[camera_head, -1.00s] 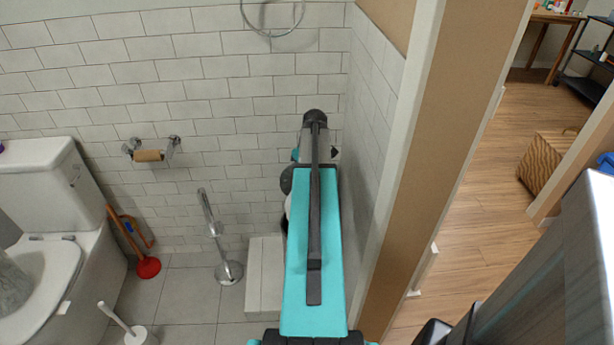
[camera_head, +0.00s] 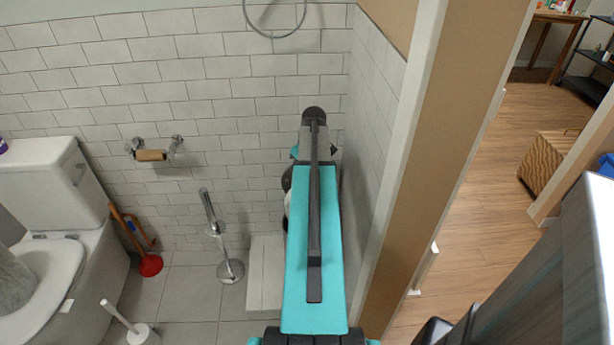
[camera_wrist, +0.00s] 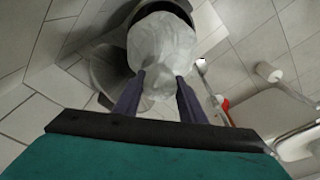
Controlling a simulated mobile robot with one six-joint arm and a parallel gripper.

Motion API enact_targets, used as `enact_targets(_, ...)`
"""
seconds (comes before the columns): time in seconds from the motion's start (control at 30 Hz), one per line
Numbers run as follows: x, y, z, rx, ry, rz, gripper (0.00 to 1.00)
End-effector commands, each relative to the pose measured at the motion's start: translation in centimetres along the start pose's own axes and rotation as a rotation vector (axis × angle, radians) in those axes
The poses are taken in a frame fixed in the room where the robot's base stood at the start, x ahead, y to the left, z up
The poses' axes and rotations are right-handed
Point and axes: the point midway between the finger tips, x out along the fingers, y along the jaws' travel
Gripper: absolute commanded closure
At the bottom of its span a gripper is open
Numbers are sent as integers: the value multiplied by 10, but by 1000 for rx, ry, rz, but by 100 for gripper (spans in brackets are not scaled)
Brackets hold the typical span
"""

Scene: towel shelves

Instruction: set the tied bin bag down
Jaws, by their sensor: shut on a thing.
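The tied bin bag (camera_wrist: 162,45) is white and translucent, at the top middle of the wrist view. My gripper (camera_wrist: 158,84) is shut on its gathered neck, with one dark finger on each side. The bag is in front of a grey bin (camera_wrist: 106,72) with a dark rim; I cannot tell whether it is inside the bin or above it. In the head view my arm hides the gripper and most of the bag; only a small white patch (camera_head: 287,204) shows beside the arm.
A toilet (camera_head: 52,185), red plunger (camera_head: 150,265), toilet brush (camera_head: 138,333) and chrome stand (camera_head: 229,270) are to the left. A low white ledge (camera_head: 265,272) is beside my arm. A tiled side wall and door frame (camera_head: 415,170) are close on the right. Some tiled floor (camera_head: 190,295) is clear.

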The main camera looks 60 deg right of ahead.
Motion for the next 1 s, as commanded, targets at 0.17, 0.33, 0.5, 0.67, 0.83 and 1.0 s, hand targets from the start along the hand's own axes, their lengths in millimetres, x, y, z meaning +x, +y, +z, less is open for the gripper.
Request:
enact_targets(0.17,-6,-22,-16,-15,0,-2,100)
enact_targets(0.33,-13,-55,-36,-33,-1,-5,100)
enact_targets(0.5,-20,-93,-56,-53,-2,-8,100)
enact_targets(0.67,-28,-129,-73,-70,-4,-11,100)
enact_targets(0.83,-36,-167,-88,-89,-5,-13,100)
enact_targets(1.0,-45,-207,-101,-107,-7,-15,100)
